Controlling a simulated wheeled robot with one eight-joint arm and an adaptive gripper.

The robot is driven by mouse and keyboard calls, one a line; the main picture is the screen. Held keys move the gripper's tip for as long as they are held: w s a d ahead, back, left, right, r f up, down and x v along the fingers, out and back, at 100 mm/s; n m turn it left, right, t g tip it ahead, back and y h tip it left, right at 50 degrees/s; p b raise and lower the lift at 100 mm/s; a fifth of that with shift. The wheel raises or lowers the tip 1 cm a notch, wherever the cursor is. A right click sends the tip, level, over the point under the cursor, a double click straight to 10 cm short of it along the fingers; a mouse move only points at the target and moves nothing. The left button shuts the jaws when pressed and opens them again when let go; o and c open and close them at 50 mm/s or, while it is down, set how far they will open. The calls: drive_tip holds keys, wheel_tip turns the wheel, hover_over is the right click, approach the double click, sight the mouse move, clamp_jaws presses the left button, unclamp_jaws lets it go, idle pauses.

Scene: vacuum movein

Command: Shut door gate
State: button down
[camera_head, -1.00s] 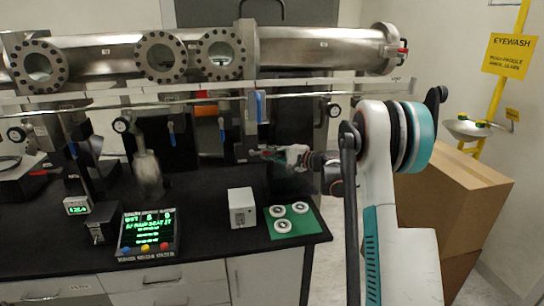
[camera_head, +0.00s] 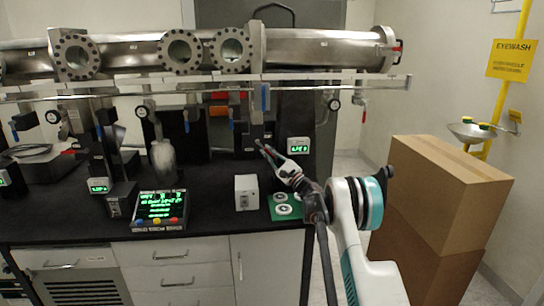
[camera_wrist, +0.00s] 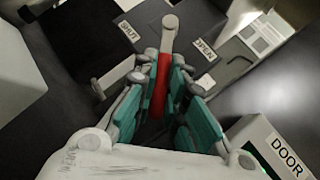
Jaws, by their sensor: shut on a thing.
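In the wrist view a lever with a red handle (camera_wrist: 160,88) and a grey round end lies between my fingers. My gripper (camera_wrist: 166,72) has its teal fingers closed around the red handle. A SHUT label (camera_wrist: 127,31) is to the left of the lever's grey end, and an OPEN label (camera_wrist: 205,49) is to its right. A box marked DOOR (camera_wrist: 286,156) is at the lower right. In the head view my gripper (camera_head: 266,148) is at the dark column on the bench, where the lever is too small to make out.
A steel tube (camera_head: 320,48) with round windows runs above the bench, with a thin rail below it. A grey box (camera_head: 246,193), a green mat (camera_head: 290,214) and a lit control panel (camera_head: 160,207) stand on the black bench. Cardboard boxes (camera_head: 435,195) stand at the right.

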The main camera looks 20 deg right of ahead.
drive_tip(key=shift+a+f+m+t+h+b, duration=0.4)
drive_tip(key=shift+m+t, duration=0.3)
drive_tip(key=shift+m, duration=0.2)
drive_tip(key=c, duration=1.6)
unclamp_jaws()
drive_tip(key=shift+w, duration=0.1)
drive_tip(key=shift+c, duration=0.2)
drive_tip(key=shift+s+d+f, duration=0.15)
drive_tip(key=shift+s, duration=0.15)
drive_tip(key=s+d, duration=0.4)
drive_tip(key=s, duration=0.7)
drive_tip(key=shift+s+d+f, duration=0.15)
drive_tip(key=shift+s, duration=0.15)
drive_tip(key=shift+c, duration=0.2)
